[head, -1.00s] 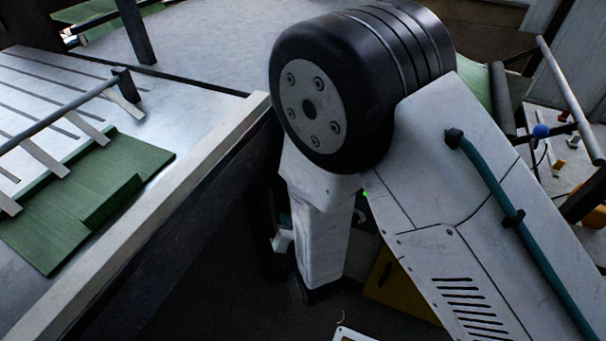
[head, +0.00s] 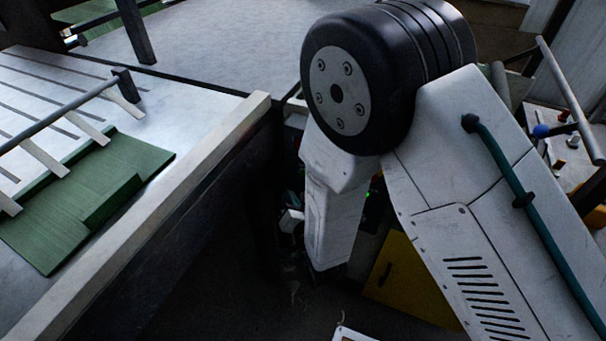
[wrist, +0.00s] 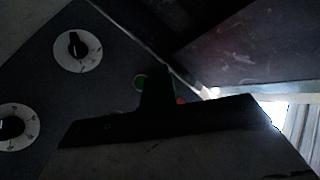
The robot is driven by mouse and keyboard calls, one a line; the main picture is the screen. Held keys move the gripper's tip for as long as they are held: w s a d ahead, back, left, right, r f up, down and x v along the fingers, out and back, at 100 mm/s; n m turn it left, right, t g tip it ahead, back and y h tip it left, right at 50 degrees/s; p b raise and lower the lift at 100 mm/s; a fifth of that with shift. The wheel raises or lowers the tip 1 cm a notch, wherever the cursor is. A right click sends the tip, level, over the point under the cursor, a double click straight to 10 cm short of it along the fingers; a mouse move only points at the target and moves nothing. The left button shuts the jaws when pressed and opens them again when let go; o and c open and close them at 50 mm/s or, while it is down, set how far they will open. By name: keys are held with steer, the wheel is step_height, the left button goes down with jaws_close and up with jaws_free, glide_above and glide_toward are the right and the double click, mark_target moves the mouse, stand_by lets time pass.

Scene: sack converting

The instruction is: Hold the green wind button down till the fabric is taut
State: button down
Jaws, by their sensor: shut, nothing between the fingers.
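In the wrist view, a round green button (wrist: 140,82) sits on a dark control panel (wrist: 105,105). A red button (wrist: 181,101) shows just right of my gripper, partly covered. My gripper (wrist: 156,72) is a dark, shut shape between the two buttons in the picture, its tip close beside the green one. I cannot tell whether it touches the panel. In the head view my arm hides the gripper and the buttons. Whether any fabric on the machine is taut cannot be seen.
Two white-ringed dials, an upper one (wrist: 78,48) and a lower one (wrist: 14,125), are on the panel's left. In the head view, a table with green woven pieces (head: 60,225) is at left, its pale edge (head: 190,165) near my arm. A yellow panel (head: 408,288) stands low behind.

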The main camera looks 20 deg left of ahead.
steer(key=shift+w, duration=2.6)
steer(key=shift+w, duration=0.1)
steer(key=shift+w+d, duration=0.1)
steer(key=shift+w, duration=0.2)
